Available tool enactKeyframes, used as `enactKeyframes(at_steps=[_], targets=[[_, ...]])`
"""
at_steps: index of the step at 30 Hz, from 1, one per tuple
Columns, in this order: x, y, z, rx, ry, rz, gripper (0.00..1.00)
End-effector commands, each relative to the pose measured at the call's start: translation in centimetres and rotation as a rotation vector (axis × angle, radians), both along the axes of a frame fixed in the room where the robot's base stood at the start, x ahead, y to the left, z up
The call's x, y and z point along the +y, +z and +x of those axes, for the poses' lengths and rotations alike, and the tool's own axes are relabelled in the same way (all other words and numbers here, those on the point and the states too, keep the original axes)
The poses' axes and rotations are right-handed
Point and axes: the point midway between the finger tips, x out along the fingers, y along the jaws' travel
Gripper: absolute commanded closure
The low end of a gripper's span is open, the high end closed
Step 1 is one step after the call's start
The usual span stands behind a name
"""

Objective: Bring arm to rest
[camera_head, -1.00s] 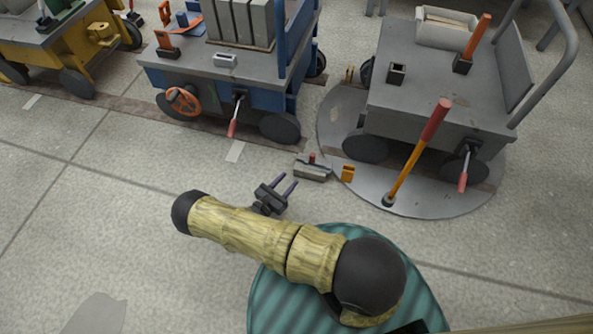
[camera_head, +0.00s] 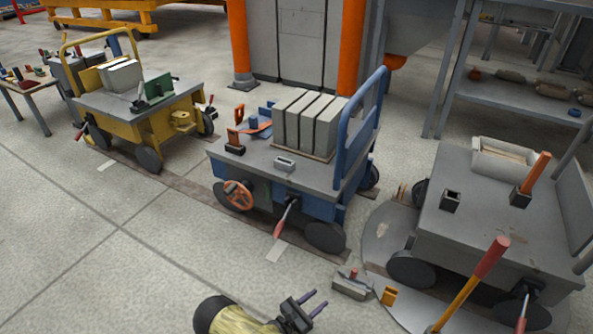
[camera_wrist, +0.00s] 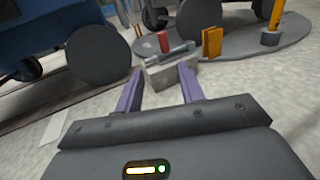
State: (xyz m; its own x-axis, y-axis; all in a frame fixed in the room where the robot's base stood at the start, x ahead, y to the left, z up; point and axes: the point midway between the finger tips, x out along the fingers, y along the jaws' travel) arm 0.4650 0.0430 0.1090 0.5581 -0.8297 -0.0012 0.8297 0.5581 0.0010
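My gripper (camera_head: 313,303) shows at the bottom of the head view, low over the concrete floor, with its two purple fingers apart. In the wrist view my gripper (camera_wrist: 160,88) is open, with nothing between the fingers. A grey block with a red knob (camera_head: 351,284) lies on the floor beyond the fingertips; in the wrist view this block (camera_wrist: 172,76) shows just ahead of and between them. I cannot tell the exact gap. Most of my arm is out of the head view; only a black and yellowish part shows at the bottom.
A blue cart (camera_head: 240,163) with grey slabs stands ahead, a yellow cart (camera_head: 160,120) at left, a grey cart (camera_head: 450,222) at right on a round floor plate (camera_head: 378,232). A long red-and-orange handle (camera_head: 470,283) leans there. A small orange block (camera_head: 389,296) is nearby. Left floor is clear.

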Motion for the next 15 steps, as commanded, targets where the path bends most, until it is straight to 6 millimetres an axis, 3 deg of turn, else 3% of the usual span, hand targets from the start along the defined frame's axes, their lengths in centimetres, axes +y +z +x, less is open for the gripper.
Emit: enactKeyframes(at_steps=[4,7,15], targets=[[-0.1,0.6,0.1,-0.003,-0.017,0.012,0.61],[-0.4,2.2,0.0,-0.008,-0.075,0.05,0.61],[-1.9,10.1,-0.9,-0.044,-0.386,0.274,0.61]])
